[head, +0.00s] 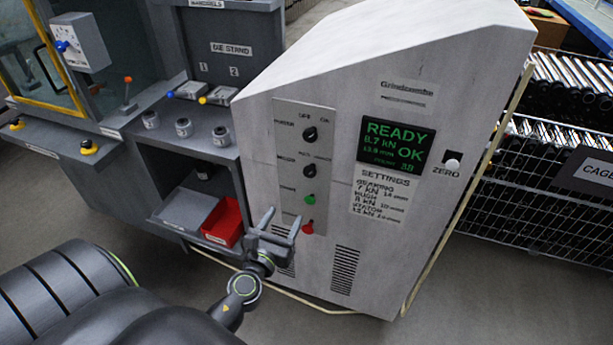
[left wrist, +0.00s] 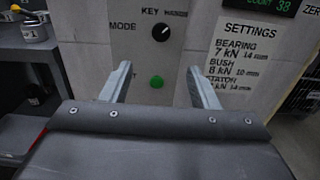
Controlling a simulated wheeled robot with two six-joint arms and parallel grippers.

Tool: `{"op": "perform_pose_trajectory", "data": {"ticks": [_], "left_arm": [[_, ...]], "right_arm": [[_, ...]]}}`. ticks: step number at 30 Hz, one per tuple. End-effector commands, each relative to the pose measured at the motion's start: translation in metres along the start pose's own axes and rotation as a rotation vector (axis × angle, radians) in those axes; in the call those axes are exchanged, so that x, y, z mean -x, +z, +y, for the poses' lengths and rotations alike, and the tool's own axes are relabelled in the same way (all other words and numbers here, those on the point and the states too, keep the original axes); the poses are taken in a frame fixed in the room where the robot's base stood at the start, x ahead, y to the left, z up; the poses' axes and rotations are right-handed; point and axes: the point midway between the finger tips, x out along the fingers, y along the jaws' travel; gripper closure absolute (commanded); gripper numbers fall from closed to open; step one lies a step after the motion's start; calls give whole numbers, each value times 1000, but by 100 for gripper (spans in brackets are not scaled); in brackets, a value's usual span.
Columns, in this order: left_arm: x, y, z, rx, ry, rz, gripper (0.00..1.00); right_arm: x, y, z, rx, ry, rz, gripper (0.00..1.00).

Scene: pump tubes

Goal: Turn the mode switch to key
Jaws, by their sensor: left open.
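The mode switch (head: 310,171) is a round black knob on the grey control panel of the white cabinet, below the power knob. It also shows in the left wrist view (left wrist: 161,33), with KEY printed above it to the left and another, blurred word above to the right. Its white mark points up and to the right, away from KEY. My left gripper (head: 283,224) is open and empty, below and left of the switch in the head view. In the left wrist view its fingers (left wrist: 159,70) frame the green button, below the switch. My right gripper is not in view.
The panel also carries the power knob (head: 310,134), green button (head: 310,199) and red button (head: 308,227). The screen (head: 394,145) reads READY and OK. A red bin (head: 222,222) sits left of the gripper. A wire cage (head: 540,200) stands at the right.

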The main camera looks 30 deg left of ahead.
Motion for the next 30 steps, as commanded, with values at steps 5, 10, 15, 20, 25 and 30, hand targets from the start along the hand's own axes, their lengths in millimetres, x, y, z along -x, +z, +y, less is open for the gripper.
{"op": "perform_pose_trajectory", "data": {"ticks": [5,10,15,20,25,30], "left_arm": [[-28,3,0,1,-1,-1,45],[-62,2,0,3,0,-1,45],[-95,1,0,4,0,0,45],[-125,0,0,4,0,0,45],[-150,-1,0,5,1,1,45],[-164,-1,0,5,1,2,45]], "right_arm": [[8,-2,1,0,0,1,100],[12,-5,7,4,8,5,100],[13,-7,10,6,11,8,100],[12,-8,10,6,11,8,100],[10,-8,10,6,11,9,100],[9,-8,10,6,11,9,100]]}}
